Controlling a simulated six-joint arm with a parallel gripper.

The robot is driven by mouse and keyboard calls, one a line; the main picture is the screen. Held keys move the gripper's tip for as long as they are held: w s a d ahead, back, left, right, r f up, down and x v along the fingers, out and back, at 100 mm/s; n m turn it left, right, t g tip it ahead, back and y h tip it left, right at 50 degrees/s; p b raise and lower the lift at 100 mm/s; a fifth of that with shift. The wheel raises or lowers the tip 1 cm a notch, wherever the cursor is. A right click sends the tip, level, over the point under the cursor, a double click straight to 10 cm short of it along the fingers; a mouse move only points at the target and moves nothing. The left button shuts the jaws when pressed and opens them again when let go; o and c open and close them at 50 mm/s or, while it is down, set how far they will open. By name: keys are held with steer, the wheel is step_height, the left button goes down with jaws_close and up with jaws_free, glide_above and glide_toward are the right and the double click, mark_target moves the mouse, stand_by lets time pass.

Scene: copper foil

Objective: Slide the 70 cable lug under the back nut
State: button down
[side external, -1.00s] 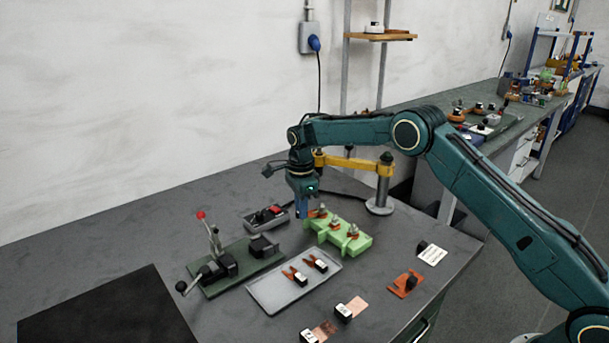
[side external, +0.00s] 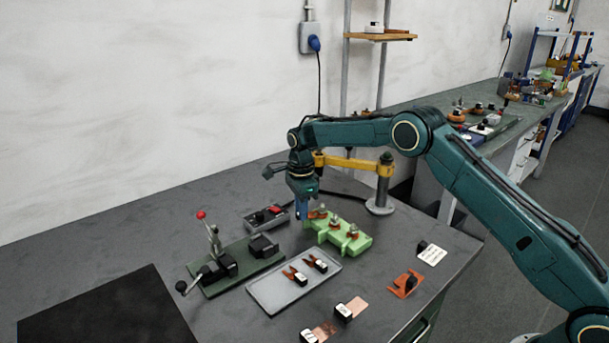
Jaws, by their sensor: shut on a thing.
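A green block (side external: 361,246) carries several studs with nuts in a row. The back nut (side external: 322,207) is at its far left end, with copper colour showing around its base. My gripper (side external: 303,217) points down at that end, just left of the back nut. It is shut on a small lug, mostly hidden by the fingers; its label cannot be read. I cannot tell whether the lug's fork is under the nut or only beside it. Two fork-ended copper lugs with black and white bodies, one of them a front lug (side external: 296,275), lie on a grey tray (side external: 263,292).
A green-based lever press (side external: 236,268) stands left of the tray. A yellow arm on a post (side external: 384,184) stands behind the block. Copper pieces (side external: 405,284) and a white card (side external: 432,254) lie at right.

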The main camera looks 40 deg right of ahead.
mark_target(309, 215)
steer(key=shift+s+d, duration=0.2)
steer(key=shift+d, duration=0.4)
steer(key=shift+s+d, duration=0.15)
steer(key=shift+d, duration=0.45)
stand_by(1.9)
steer(key=shift+f, duration=0.15)
stand_by(1.0)
steer(key=c, duration=1.7)
jaws_free()
steer(key=shift+r, duration=0.25)
steer(key=shift+r, duration=0.75)
steer(key=shift+r, duration=0.55)
steer(key=shift+o, duration=0.4)
steer(key=o, duration=0.5)
steer(key=shift+c, duration=0.2)
